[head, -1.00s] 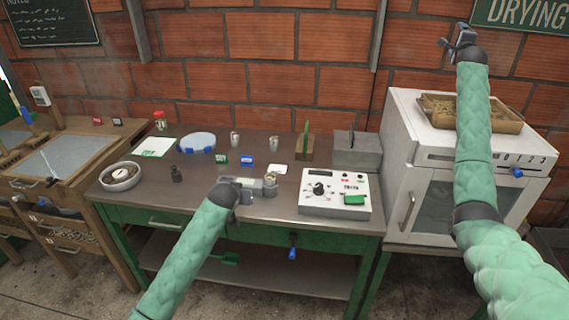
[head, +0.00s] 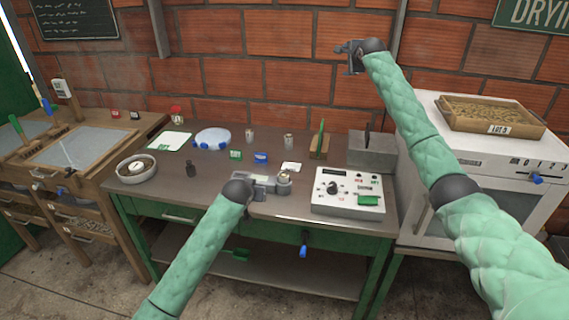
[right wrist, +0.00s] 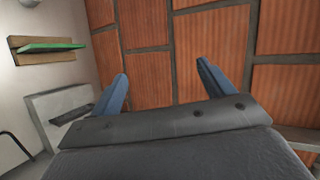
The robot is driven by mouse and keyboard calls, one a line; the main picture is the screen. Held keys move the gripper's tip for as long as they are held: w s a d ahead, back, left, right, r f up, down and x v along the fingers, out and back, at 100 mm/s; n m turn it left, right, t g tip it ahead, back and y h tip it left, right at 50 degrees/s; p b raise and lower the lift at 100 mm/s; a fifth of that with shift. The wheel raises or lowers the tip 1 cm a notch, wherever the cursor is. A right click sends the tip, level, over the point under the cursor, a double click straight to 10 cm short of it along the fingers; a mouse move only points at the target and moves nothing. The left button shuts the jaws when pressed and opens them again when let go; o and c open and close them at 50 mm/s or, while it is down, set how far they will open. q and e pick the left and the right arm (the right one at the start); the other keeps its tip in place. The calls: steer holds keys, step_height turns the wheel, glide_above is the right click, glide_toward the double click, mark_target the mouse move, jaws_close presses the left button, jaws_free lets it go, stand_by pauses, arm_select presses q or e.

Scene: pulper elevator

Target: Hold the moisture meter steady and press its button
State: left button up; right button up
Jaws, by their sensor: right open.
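A white box-shaped instrument (head: 347,205) with a display, a dark knob and a green block at its lower right stands at the bench's right front; it looks like the moisture meter. My left gripper (head: 256,190) is at the bench's front edge, at the left end of a small flat grey device (head: 268,185) with a metal cup (head: 284,179) at its right. Its fingers are too small and hidden to tell their state. My right gripper (head: 346,49) is open and empty, raised high before the brick wall, above and behind the bench. Its spread blue-grey fingers show in the right wrist view (right wrist: 162,80).
A grey block (head: 371,153) and a wooden holder with a green piece (head: 320,145) stand behind the white instrument. Small cups, cards and a round bowl (head: 137,168) occupy the bench's left. A white oven (head: 450,112) bearing a wooden tray (head: 456,121) stands at right.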

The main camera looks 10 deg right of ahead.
steer(key=s+a+f+n+g+y, duration=0.1)
steer(key=a+f+g, duration=0.2)
steer(key=a+f, duration=0.6)
steer(key=n+g+h, duration=0.1)
steer(key=g+h, duration=0.1)
steer(key=g, duration=0.8)
glide_above(285, 182)
steer(key=w, duration=0.3)
steer(key=f, duration=2.4)
steer(key=shift+s+f, duration=0.2)
steer(key=shift+f, duration=0.05)
steer(key=shift+s+f, duration=0.25)
steer(key=shift+f, duration=3.8)
